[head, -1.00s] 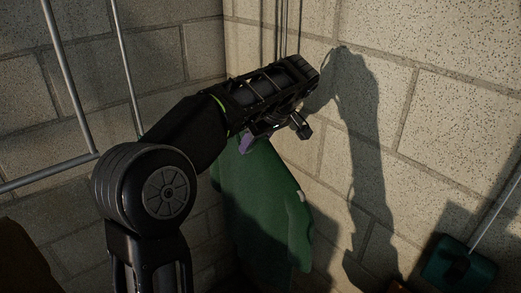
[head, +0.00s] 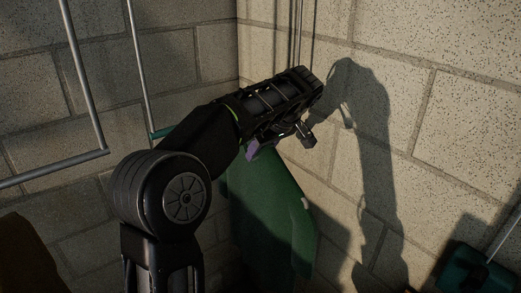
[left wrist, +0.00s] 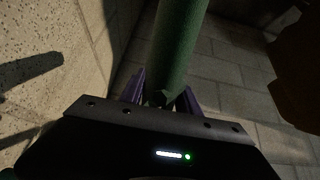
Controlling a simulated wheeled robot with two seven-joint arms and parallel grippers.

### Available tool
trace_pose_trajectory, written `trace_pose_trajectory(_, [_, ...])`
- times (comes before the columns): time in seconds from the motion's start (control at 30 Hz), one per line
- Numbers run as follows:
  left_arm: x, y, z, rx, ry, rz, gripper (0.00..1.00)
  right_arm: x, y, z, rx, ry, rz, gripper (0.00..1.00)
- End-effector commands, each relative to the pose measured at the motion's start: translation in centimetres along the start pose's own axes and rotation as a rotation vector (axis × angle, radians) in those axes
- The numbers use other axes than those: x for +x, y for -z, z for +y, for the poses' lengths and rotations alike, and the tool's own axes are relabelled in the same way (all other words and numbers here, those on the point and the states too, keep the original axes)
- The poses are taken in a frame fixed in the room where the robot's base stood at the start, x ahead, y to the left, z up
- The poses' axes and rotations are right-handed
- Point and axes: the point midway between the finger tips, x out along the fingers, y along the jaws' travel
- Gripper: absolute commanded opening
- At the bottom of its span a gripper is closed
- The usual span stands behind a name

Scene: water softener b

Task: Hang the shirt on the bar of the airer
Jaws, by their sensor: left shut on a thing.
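The green shirt (head: 268,205) hangs in the corner below my left gripper (head: 262,150). Purple fingertips show just above the shirt. In the left wrist view the two purple fingers (left wrist: 162,97) are shut on a long, rounded green part of the shirt (left wrist: 178,42). A small green piece (head: 161,132) sticks out to the left behind my left arm; I cannot tell if it belongs to the shirt. Metal rods with a crossbar (head: 55,168), seemingly the airer, are at the left, apart from the shirt's visible body. My right gripper is not in view.
Block walls meet in a corner behind the shirt; the right wall (head: 440,100) is close and carries my arm's shadow. A dark green object with a thin handle (head: 470,268) stands at the lower right. A brown object (head: 28,262) is at the lower left.

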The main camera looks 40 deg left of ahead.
Motion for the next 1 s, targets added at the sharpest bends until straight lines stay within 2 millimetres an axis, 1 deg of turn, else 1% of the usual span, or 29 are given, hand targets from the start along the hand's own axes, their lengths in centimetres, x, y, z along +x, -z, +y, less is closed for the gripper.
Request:
trace_pose_trajectory(0.1, [-0.1,0.1,0.0,-0.001,-0.001,0.001,0.0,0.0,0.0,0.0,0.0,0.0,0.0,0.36])
trace_pose_trajectory(0.13, [-0.1,0.1,0.0,-0.001,-0.001,0.001,0.4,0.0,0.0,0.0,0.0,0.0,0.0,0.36])
trace_pose_trajectory(0.43, [0.0,0.0,0.0,0.0,0.0,0.0,0.64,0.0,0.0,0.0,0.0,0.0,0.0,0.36])
trace_pose_trajectory(0.67, [0.0,0.0,0.0,0.0,0.001,-0.001,0.64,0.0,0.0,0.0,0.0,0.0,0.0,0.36])
trace_pose_trajectory(0.77, [-0.3,0.0,0.0,0.001,0.0,0.0,0.64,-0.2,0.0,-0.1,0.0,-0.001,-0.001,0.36])
trace_pose_trajectory(0.87, [-1.2,0.1,0.0,0.001,-0.001,0.0,0.64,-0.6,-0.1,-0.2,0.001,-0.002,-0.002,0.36])
trace_pose_trajectory(0.97, [-2.8,0.2,0.0,0.001,-0.002,0.0,0.64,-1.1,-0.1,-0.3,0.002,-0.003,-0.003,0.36])
trace_pose_trajectory(1.0, [-3.6,0.3,0.1,0.002,-0.003,0.0,0.64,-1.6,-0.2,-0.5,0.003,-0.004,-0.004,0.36])
